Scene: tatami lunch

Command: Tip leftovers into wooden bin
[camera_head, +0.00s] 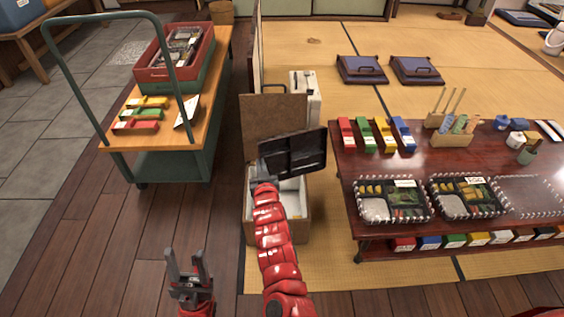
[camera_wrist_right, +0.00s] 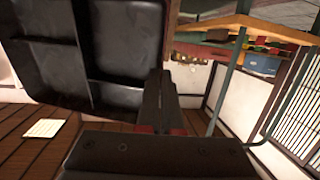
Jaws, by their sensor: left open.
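The wooden bin (camera_head: 250,222) stands on the floor in the middle of the head view. Its lid board (camera_head: 265,112) is raised behind the opening, and a pale lining shows inside. My right gripper (camera_head: 264,173) is shut on the edge of a black compartment tray (camera_head: 305,153) and holds it tilted above the bin. In the right wrist view the tray (camera_wrist_right: 120,50) fills the upper left, and the compartments in sight look empty. The fingers of my right gripper (camera_wrist_right: 162,105) meet its edge there. My left gripper (camera_head: 188,262) is open and empty above the wooden floor.
A low dark table (camera_head: 345,165) at right carries filled bento trays (camera_head: 392,200), coloured boxes and cups. A green trolley (camera_head: 195,145) with a red crate (camera_head: 152,74) stands at left. A white case (camera_head: 306,95) is behind the bin. The wooden floor at lower left is clear.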

